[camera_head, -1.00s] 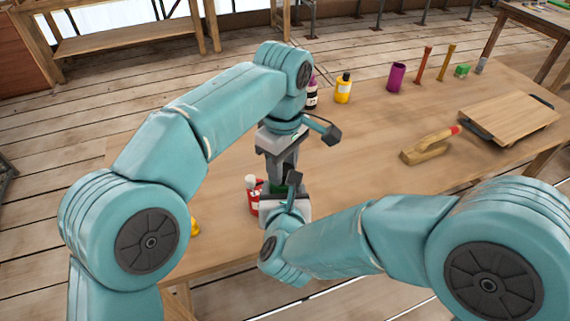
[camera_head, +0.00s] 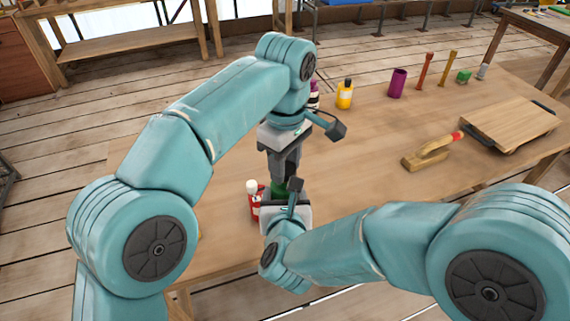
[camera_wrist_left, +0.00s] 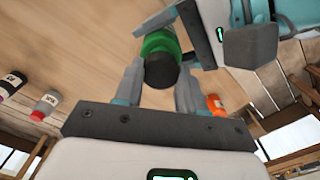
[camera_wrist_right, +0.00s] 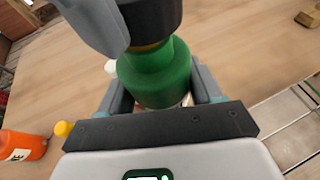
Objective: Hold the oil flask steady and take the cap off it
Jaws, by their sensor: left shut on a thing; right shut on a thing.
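The oil flask (camera_wrist_right: 155,75) is green with a black cap (camera_wrist_right: 150,18), and a thin gold band shows between them. My right gripper (camera_wrist_right: 160,100) is shut around the flask's green body. My left gripper (camera_wrist_left: 158,85) is shut on the black cap, above the right one. In the left wrist view the cap (camera_wrist_left: 162,70) sits between the fingers, with the green flask (camera_wrist_left: 160,43) behind it. Whether the cap has parted from the neck cannot be told. In the head view only a sliver of the green flask (camera_head: 278,189) shows.
A red bottle (camera_head: 254,203) stands close beside the flask. The bench middle (camera_head: 360,205) is clear.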

